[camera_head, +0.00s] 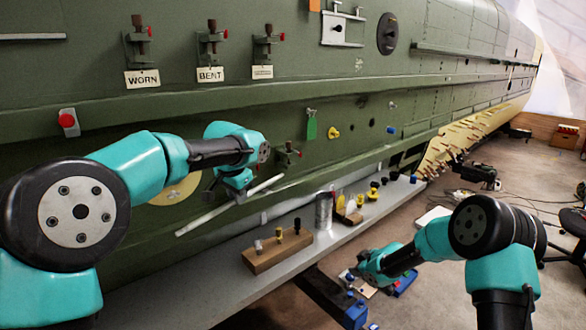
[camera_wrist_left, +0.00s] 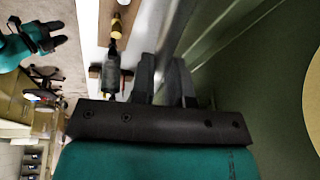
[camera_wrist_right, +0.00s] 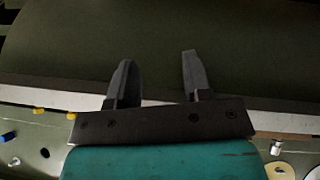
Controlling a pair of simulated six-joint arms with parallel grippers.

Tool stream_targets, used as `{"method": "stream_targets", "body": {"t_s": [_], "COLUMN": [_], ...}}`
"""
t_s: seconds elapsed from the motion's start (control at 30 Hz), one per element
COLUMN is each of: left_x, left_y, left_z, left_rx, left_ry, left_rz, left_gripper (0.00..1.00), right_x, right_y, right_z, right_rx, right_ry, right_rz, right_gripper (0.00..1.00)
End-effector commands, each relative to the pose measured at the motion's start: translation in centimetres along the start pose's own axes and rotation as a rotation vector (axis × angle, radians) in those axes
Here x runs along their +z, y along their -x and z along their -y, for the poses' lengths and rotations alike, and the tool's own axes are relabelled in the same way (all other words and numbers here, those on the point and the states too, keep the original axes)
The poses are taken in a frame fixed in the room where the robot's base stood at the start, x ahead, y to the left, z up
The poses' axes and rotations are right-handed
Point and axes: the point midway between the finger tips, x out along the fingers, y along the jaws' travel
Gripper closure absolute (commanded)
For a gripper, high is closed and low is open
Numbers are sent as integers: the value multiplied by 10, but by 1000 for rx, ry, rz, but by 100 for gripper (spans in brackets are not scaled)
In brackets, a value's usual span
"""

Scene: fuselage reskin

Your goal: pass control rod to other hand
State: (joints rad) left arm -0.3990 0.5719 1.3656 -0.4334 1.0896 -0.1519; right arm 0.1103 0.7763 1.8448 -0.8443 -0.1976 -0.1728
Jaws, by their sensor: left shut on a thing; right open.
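The control rod (camera_head: 208,217) is a long pale grey bar, held slanted in front of the green fuselage side, its right end higher. My left gripper (camera_head: 240,192) is shut on it near its middle. In the left wrist view the rod (camera_wrist_left: 180,32) runs up from between the fingers of the left gripper (camera_wrist_left: 164,75), blurred and close to the camera. My right gripper (camera_head: 352,276) is low at the lower right, well apart from the rod. In the right wrist view the right gripper (camera_wrist_right: 158,72) is open, with nothing between its fingers.
A grey shelf (camera_head: 170,300) runs along the fuselage. On it stand a wooden block (camera_head: 275,252) with pegs, a metal can (camera_head: 324,211) and small yellow and black parts. Labelled brackets, WORN (camera_head: 142,78) and BENT (camera_head: 210,74), stick out above. Space between the grippers is clear above the shelf.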

Motion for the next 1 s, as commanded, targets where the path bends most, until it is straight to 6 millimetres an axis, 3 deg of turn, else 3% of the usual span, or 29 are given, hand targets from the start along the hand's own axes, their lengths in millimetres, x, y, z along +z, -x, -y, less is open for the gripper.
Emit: {"method": "stream_targets", "body": {"t_s": [0.03,0.2,0.4,0.7,1.0], "left_x": [0,0,0,0,0], "left_y": [0,0,0,0,0], "left_z": [0,0,0,0,0], "left_rx": [0,0,0,0,0], "left_ry": [0,0,0,0,0], "left_rz": [0,0,0,0,0], "left_gripper": [100,100,100,100,100], "right_x": [-18,-80,-168,-288,-365], "right_y": [6,23,46,89,137], "right_z": [-18,-60,-76,-45,11], "right_rx": [27,101,142,90,-57], "right_ry": [54,246,454,760,1072], "right_rz": [-21,-102,-268,-532,-696], "right_gripper": [55,55,55,55,55]}}
